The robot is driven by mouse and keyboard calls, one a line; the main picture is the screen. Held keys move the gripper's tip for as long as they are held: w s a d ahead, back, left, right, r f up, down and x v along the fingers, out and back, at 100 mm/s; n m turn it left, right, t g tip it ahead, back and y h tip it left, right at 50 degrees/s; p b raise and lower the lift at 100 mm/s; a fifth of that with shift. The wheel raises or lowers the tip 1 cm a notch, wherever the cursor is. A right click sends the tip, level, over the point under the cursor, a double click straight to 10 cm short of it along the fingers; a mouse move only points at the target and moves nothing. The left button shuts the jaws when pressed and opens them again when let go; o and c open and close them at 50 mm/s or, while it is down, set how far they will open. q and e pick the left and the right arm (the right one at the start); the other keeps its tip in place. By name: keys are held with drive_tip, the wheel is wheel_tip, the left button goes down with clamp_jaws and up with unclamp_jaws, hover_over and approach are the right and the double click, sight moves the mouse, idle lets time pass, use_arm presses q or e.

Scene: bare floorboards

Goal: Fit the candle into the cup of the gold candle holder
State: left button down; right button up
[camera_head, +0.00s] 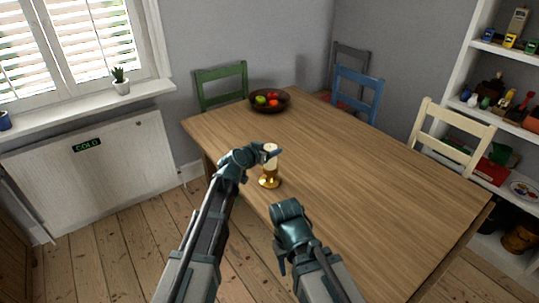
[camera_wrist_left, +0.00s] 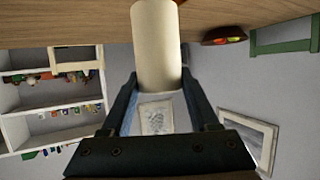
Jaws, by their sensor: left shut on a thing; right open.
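The cream candle (camera_head: 270,159) stands upright near the table's near edge. My left gripper (camera_head: 274,153) is shut on it, and the candle also shows between the fingers in the left wrist view (camera_wrist_left: 157,45). The gold candle holder (camera_head: 269,182) stands on the table directly below the candle in the head view. The candle's lower end meets or overlaps the holder's cup there; I cannot tell whether it is inside. The holder does not show in the left wrist view. My right gripper (camera_head: 281,266) is open, low beside the table's near edge, partly hidden by its own arm.
The wooden table (camera_head: 380,190) is mostly bare. A dark bowl of fruit (camera_head: 283,106) sits at its far end. Green (camera_head: 221,73), blue (camera_head: 359,84) and cream (camera_head: 455,128) chairs stand around it. White shelves (camera_head: 470,70) with small objects are on the right.

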use_arm(q)
drive_tip(key=shift+w+f, duration=0.1)
drive_tip(key=shift+w, duration=1)
drive_tip(key=f+b, duration=0.3)
drive_tip(key=shift+w+f+b, duration=0.3)
drive_tip(key=shift+w, duration=0.05)
drive_tip(key=shift+f, duration=0.15)
drive_tip(key=shift+c, duration=0.7)
unclamp_jaws()
drive_tip(key=shift+r, duration=0.3)
drive_tip(key=p+v, duration=0.4)
drive_tip(key=v, duration=0.8)
drive_tip(key=shift+f+p, duration=0.2)
drive_tip(key=shift+p, duration=0.1)
